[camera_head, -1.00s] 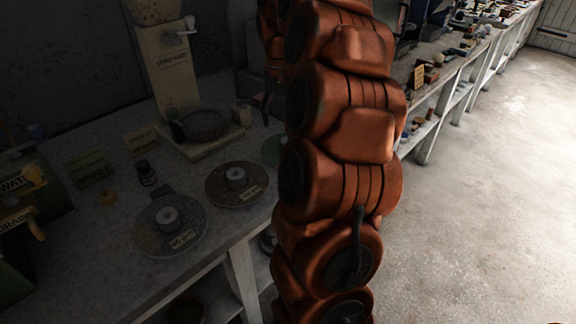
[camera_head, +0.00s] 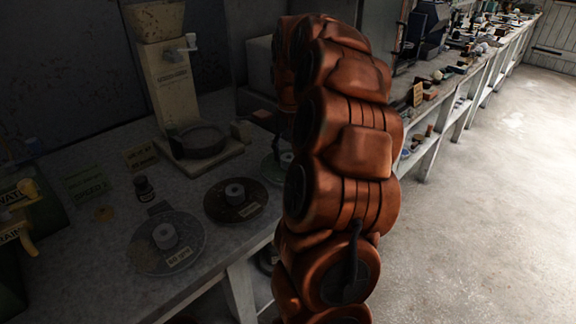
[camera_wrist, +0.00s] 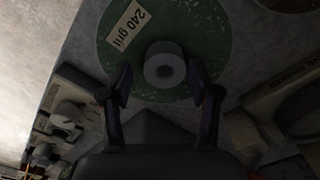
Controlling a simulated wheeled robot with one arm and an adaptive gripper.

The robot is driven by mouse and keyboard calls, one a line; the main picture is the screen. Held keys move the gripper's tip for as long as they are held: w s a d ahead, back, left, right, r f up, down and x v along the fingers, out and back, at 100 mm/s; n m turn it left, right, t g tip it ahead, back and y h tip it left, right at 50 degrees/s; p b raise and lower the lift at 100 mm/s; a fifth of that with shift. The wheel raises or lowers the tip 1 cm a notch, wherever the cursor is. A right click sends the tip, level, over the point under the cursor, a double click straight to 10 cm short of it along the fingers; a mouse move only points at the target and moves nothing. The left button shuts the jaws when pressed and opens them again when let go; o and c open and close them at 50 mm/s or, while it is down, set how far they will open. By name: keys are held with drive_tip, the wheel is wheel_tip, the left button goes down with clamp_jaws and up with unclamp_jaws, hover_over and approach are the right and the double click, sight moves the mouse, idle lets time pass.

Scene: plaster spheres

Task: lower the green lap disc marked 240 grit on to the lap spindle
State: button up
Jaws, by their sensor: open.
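The green lap disc (camera_wrist: 185,35) lies flat in the wrist view, with a pale label reading 240 grit (camera_wrist: 127,27) and a grey round hub (camera_wrist: 165,68) with a centre hole. In the head view only an edge of the green disc (camera_head: 272,172) shows beside my arm. My gripper (camera_wrist: 163,84) is open, its two dark fingers on either side of the hub's near part, with gaps to it. Whether the fingers are at hub height is hard to tell. My gripper is hidden behind the arm in the head view. I cannot make out the lap spindle.
A grey disc (camera_head: 145,255) and a brown disc (camera_head: 217,207), both with hubs, lie on the bench (camera_head: 85,285). A small dark bottle (camera_head: 144,189) stands behind them. A cream machine (camera_head: 160,85) with a dark round pan (camera_head: 200,140) stands at the back. Clear floor lies right.

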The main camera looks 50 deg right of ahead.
drive_tip(key=shift+f, duration=0.95)
drive_tip(key=shift+c, duration=0.2)
clamp_jaws()
